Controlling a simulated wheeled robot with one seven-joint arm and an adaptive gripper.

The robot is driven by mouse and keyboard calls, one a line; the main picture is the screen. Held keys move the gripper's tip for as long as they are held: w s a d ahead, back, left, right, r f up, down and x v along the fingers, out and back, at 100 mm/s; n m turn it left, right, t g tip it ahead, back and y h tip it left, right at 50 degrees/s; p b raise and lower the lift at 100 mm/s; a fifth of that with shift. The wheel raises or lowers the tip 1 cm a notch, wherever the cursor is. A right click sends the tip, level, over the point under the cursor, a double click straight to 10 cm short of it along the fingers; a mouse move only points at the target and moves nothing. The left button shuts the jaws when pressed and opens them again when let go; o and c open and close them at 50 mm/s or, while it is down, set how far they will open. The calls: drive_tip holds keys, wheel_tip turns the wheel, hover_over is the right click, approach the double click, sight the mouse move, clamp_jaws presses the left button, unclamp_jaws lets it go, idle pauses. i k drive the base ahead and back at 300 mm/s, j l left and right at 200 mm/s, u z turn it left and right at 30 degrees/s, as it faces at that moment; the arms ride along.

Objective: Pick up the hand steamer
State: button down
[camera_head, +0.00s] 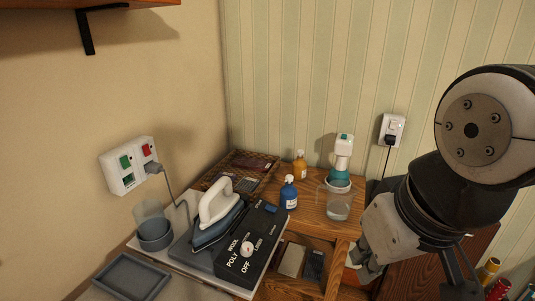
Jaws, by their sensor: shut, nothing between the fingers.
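The hand steamer (343,153), white with teal parts, stands upright at the back right of the wooden table. A clear measuring jug (338,207) stands in front of it and overlaps its lower part. My gripper (359,262) is low and to the right of the table, at the end of my dark and grey arm, apart from the steamer. It is shut with nothing held. My own arm partly hides its fingers.
A blue bottle (288,193) and an amber bottle (300,166) stand left of the steamer. An iron (216,217), a dark control box (250,247) and grey cups (155,234) fill the left. A plugged-in wall socket (392,128) is at the right.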

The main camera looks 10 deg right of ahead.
sight(343, 148)
drive_tip(key=u, duration=1.95)
drive_tip(key=z, duration=2.5)
drive_tip(key=i+l+u, duration=0.4)
drive_tip(key=l+u, duration=0.15)
drive_tip(key=l, duration=0.15)
drive_tip(key=i+j, duration=0.15)
